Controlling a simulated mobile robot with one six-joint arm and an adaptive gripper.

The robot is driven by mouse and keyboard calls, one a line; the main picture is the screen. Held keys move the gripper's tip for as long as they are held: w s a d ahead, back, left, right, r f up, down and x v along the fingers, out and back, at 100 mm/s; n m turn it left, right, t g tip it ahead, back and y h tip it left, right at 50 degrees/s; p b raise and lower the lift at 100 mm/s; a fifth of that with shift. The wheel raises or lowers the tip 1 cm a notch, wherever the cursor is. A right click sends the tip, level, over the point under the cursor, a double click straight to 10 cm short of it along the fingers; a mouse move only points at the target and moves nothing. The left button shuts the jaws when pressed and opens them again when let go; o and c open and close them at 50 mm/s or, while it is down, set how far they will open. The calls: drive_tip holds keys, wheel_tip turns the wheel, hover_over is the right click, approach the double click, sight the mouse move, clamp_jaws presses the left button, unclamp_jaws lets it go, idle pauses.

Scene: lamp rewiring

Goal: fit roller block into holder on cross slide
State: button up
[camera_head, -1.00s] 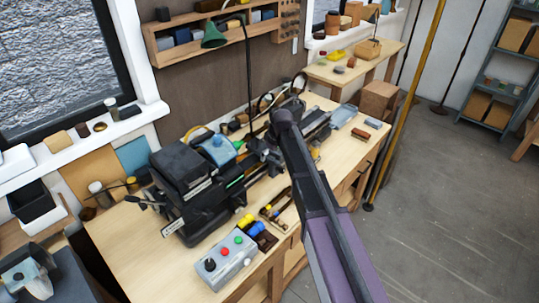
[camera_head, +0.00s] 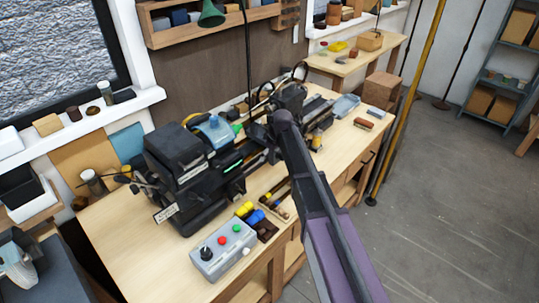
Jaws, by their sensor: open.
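A dark lathe (camera_head: 180,158) stands on the wooden bench (camera_head: 130,240). My arm reaches up from the lower right, and my gripper (camera_head: 262,132) is at its far end, over the middle of the lathe around the cross slide. The gripper is open; its fingertips are small and dark against the machine, and I see nothing between them. The cross slide and its holder are largely hidden by my arm and cannot be told apart. I cannot pick out the roller block for certain. Small yellow (camera_head: 244,209) and blue (camera_head: 256,216) pieces lie in front of the lathe.
A grey control box (camera_head: 223,250) with coloured buttons sits at the bench's front. A tool tray (camera_head: 277,200) lies close to my arm. A blue tray (camera_head: 346,106) and a reddish block (camera_head: 375,113) lie at the right end. A yellow pole (camera_head: 408,100) stands beyond the bench.

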wheel_tip(320, 180, down, 9)
drive_tip(key=b, duration=0.8)
drive_tip(key=shift+w+a, duration=0.1)
idle(0.5)
drive_tip(key=s+d+m+g+h, duration=0.2)
drive_tip(key=s+d+m, duration=0.8)
drive_tip(key=s+d, duration=1.3)
drive_tip(key=s, duration=0.3)
drive_tip(key=shift+s+d+f+h, duration=0.3)
drive_tip(key=shift+s+f, duration=0.05)
drive_tip(key=shift+f, duration=0.05)
